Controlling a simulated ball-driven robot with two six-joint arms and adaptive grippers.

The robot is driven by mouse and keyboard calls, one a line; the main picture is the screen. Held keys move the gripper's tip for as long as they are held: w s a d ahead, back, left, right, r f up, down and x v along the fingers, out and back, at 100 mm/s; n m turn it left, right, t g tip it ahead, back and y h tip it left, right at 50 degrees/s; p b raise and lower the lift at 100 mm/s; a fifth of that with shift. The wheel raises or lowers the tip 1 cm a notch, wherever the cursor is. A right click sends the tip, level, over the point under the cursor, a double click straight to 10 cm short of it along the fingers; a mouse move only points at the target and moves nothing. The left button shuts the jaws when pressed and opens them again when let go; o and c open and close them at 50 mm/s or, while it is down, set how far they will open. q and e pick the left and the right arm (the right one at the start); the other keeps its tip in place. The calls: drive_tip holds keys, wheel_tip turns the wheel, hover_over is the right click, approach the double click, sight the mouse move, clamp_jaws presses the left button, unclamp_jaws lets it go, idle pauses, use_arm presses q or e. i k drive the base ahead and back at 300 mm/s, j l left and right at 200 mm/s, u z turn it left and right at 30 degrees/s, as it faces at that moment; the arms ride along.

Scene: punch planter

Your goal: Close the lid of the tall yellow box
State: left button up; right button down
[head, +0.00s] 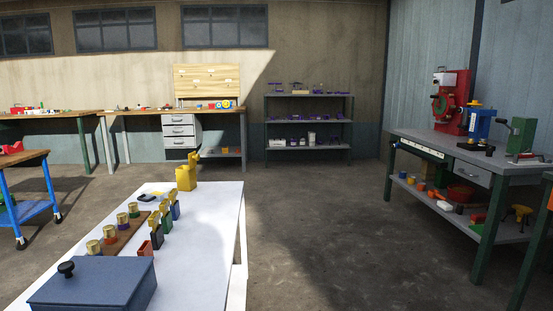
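The tall yellow box (186,179) stands upright near the far end of the white table (210,215). A yellow part that looks like its lid (194,159) sticks up at the top right of the box, so the lid appears raised. The box is small in the head view, and its inside cannot be made out. Neither of my grippers is in view.
On the white table are a blue-grey box (95,287) with a black knob, a wooden strip (128,232) with several brass-topped cylinders, and several small coloured boxes (156,235). Open grey floor (320,230) lies right of the table. A workbench (470,150) stands at right.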

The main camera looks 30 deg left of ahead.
sight(192, 158)
drive_tip(key=i+l+z, duration=0.2)
drive_tip(key=i+l, duration=0.6)
drive_tip(key=i, duration=0.15)
drive_tip(key=i+u, duration=1.05)
drive_tip(key=k+l, duration=0.05)
